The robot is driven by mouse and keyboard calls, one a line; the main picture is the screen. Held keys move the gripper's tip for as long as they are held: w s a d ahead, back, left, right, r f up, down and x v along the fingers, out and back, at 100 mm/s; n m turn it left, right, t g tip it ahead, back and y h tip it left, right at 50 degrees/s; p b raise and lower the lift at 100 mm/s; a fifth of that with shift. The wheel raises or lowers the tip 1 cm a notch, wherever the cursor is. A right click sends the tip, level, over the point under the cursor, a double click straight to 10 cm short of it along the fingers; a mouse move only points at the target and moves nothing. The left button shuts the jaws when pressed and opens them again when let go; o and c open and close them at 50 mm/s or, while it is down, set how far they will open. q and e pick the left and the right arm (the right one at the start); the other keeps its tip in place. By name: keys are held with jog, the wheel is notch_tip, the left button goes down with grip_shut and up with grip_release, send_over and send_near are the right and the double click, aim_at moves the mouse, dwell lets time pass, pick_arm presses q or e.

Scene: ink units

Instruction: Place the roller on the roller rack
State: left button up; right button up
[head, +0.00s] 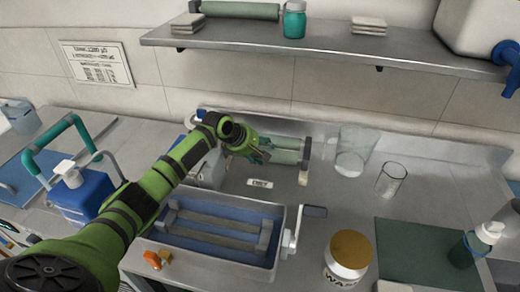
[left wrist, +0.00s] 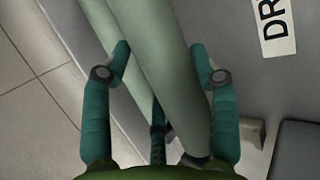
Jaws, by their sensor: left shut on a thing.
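My left gripper (head: 262,150) reaches over the back of the steel bench and is shut on a pale green roller (head: 285,157). In the left wrist view the fingers (left wrist: 162,60) lie on both sides of this roller (left wrist: 172,75). A second pale green roller (head: 288,142) lies parallel just behind it; it also shows in the left wrist view (left wrist: 105,25). The roller rack (head: 304,172) shows its right end support beside the roller ends. A "DRY" label (head: 260,183) lies in front of it. Whether the held roller touches the rack is unclear. My right gripper is out of view.
A metal tray (head: 275,215) with bars inside and a crank stands in front. Two clear glasses (head: 352,150) (head: 390,182) stand right of the rack. A wide jar (head: 347,260) is at the front. A shelf (head: 320,40) holding another roller overhangs the back.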

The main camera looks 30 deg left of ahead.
pick_arm(q)
jog(key=shift+f, duration=0.1)
jog(key=shift+f, duration=0.35)
jog(key=o, duration=1.5)
jog(key=shift+s+f, duration=0.1)
jog(key=shift+f, duration=0.1)
jog(key=shift+c, duration=0.2)
jog(key=shift+r, duration=0.15)
jog(key=v, duration=1.2)
jog(key=shift+r+b, duration=0.45)
jog(key=shift+r, duration=0.1)
